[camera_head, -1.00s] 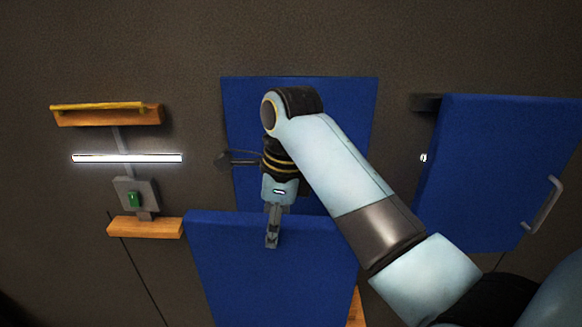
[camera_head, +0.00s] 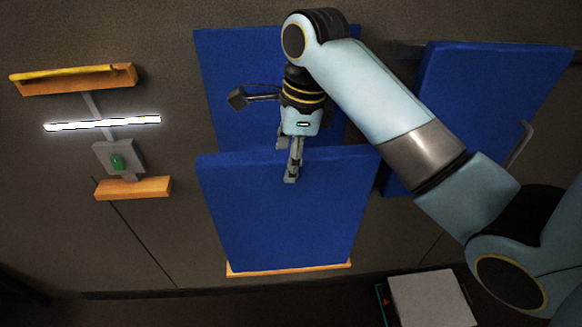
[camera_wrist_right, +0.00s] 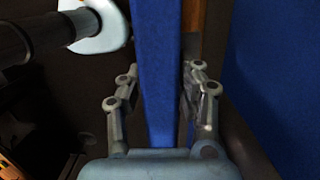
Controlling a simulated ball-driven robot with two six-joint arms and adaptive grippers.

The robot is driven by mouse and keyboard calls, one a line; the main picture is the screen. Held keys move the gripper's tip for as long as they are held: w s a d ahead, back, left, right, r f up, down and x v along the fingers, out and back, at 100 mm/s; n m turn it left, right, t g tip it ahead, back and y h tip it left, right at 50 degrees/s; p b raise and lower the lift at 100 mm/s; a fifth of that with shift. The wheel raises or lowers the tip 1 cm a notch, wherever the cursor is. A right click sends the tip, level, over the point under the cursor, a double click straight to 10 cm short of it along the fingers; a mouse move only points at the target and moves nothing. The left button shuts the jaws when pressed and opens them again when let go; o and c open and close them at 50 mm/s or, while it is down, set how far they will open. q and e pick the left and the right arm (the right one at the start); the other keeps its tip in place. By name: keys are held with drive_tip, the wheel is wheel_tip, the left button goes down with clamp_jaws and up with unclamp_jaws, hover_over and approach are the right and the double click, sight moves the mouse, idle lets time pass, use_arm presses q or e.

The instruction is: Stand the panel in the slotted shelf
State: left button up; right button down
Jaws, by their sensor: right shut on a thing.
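A blue panel (camera_head: 285,215) hangs roughly upright, a little tilted, in the middle of the head view. My right gripper (camera_head: 292,178) is shut on its top edge, one finger in front and the other behind. In the right wrist view the panel (camera_wrist_right: 160,75) runs edge-on between the two fingers. A wooden strip (camera_head: 290,270), probably the slotted shelf, shows along the panel's bottom edge. The panel hides most of it, and I cannot tell whether the panel sits in a slot. My left gripper is in neither current view.
Another blue board (camera_head: 235,90) is on the wall behind. A blue door-like board (camera_head: 470,110) with a grey handle (camera_head: 520,143) is at right. At left are wooden ledges (camera_head: 135,187), a lit white bar (camera_head: 102,123) and a green switch (camera_head: 117,162). A pale box (camera_head: 432,298) lies low at right.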

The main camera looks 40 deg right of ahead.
drive_tip(key=shift+w+d, duration=2.6)
drive_tip(key=shift+w, duration=1.7)
wheel_tip(320, 180, down, 8)
drive_tip(key=b, duration=0.2)
drive_tip(key=shift+f+b, duration=0.4)
drive_tip(key=shift+f, duration=0.95)
drive_tip(key=c, duration=0.8)
unclamp_jaws()
drive_tip(key=shift+s+f, duration=0.1)
drive_tip(key=r, duration=0.4)
drive_tip(key=d+r, duration=0.1)
drive_tip(key=r, duration=0.7)
drive_tip(key=shift+s+d, duration=0.25)
drive_tip(key=shift+s, duration=0.15)
